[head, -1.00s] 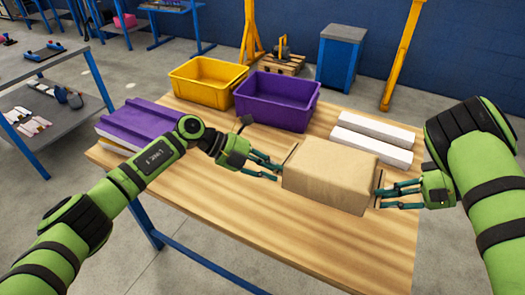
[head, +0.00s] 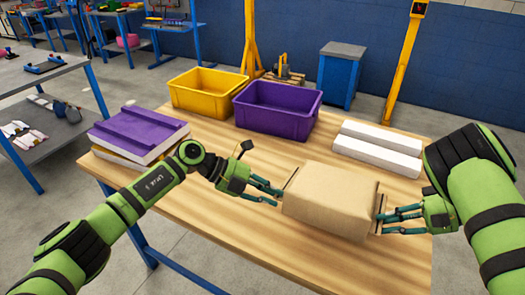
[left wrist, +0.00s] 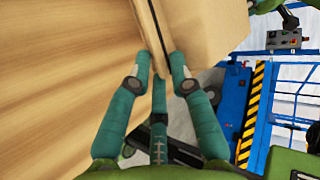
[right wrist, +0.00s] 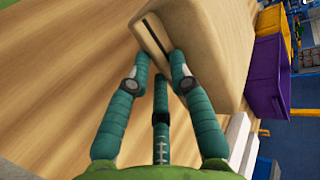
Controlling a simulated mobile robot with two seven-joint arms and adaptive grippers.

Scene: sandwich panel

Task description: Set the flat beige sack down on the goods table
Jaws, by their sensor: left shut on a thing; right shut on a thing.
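The flat beige sack (head: 328,203) is a tan block over the right front part of the wooden table (head: 225,235). My left gripper (head: 281,196) is shut on its left end, and my right gripper (head: 379,216) is shut on its right end. The sack (left wrist: 215,25) also shows in the left wrist view, with a dark-slotted end tab between the fingers. In the right wrist view the sack (right wrist: 205,40) has a similar tab at the fingertips. It looks roughly level. I cannot tell whether its underside touches the table.
A yellow bin (head: 208,97) and a purple bin (head: 277,113) stand along the table's back. Two white blocks (head: 376,152) lie behind the sack at right. A stack with a purple top (head: 135,133) is at the left. The wood left of the sack is bare.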

